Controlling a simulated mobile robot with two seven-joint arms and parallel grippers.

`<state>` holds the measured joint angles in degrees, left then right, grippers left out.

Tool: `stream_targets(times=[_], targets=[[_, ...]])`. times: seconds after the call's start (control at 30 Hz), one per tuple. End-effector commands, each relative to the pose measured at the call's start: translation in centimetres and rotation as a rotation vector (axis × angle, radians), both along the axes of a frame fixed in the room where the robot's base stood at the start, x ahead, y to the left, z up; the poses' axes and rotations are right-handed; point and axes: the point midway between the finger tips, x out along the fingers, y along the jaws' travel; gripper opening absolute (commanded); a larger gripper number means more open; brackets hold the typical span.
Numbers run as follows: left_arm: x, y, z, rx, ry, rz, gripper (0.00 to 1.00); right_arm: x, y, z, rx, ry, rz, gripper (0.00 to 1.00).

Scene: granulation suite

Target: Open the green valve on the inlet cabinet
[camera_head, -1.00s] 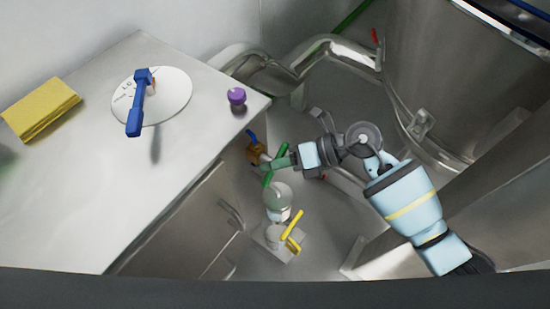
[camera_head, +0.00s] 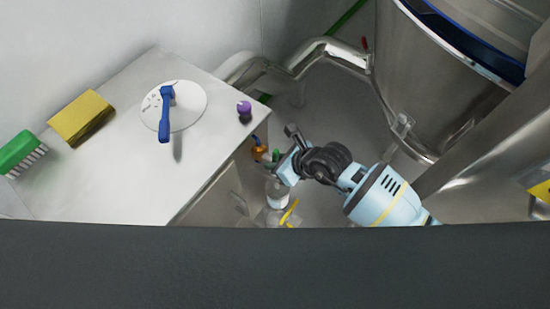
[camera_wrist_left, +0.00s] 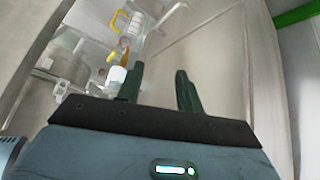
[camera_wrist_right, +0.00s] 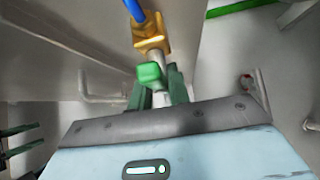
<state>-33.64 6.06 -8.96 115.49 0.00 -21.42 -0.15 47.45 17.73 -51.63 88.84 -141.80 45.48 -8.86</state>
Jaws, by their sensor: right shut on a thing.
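The green valve handle (camera_wrist_right: 149,73) shows in the right wrist view, just below a brass valve body (camera_wrist_right: 151,40) with a blue lever (camera_wrist_right: 134,10). My right gripper (camera_wrist_right: 157,84) is shut on the green handle; its dark green fingers lie on both sides. In the head view my right gripper (camera_head: 279,162) is beside the cabinet's side, and only a little green (camera_head: 276,154) shows there; the wrist hides the rest. My left gripper (camera_wrist_left: 160,80) is open and empty in the left wrist view.
The steel cabinet top (camera_head: 110,175) holds a blue-handled tool on a white disc (camera_head: 190,103), a purple knob (camera_head: 244,107), a yellow sponge (camera_head: 80,118) and a green brush (camera_head: 20,152). A yellow handle (camera_head: 290,211) sits below my right gripper. A large steel vessel (camera_head: 440,80) stands at right.

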Motion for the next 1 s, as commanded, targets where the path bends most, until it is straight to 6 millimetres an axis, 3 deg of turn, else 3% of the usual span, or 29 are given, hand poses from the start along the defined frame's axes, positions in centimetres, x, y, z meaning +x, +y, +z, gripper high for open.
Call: stream_targets(times=[0.23,0.73,0.77,0.8,0.9,1.0], targets=[[0.67,0.02,1.18,-0.001,-0.02,0.001,0.36,0.13,0.04,0.27,-0.039,-0.06,-0.001,0.0],[0.45,0.06,1.24,0.0,-0.015,0.002,0.36,0.13,0.03,0.09,-0.047,-0.072,-0.002,0.0],[0.45,0.06,1.24,0.001,-0.015,0.001,0.36,0.13,0.03,0.09,-0.047,-0.072,-0.002,0.21],[0.45,0.06,1.23,0.001,-0.015,0.001,0.36,0.12,0.04,0.09,-0.047,-0.072,-0.002,0.26],[0.45,0.07,1.23,0.001,-0.014,0.001,0.36,0.09,0.04,0.07,-0.048,-0.071,-0.002,0.39],[0.45,0.07,1.23,0.001,-0.014,0.001,0.36,0.08,0.03,0.04,-0.048,-0.07,-0.001,0.4]])
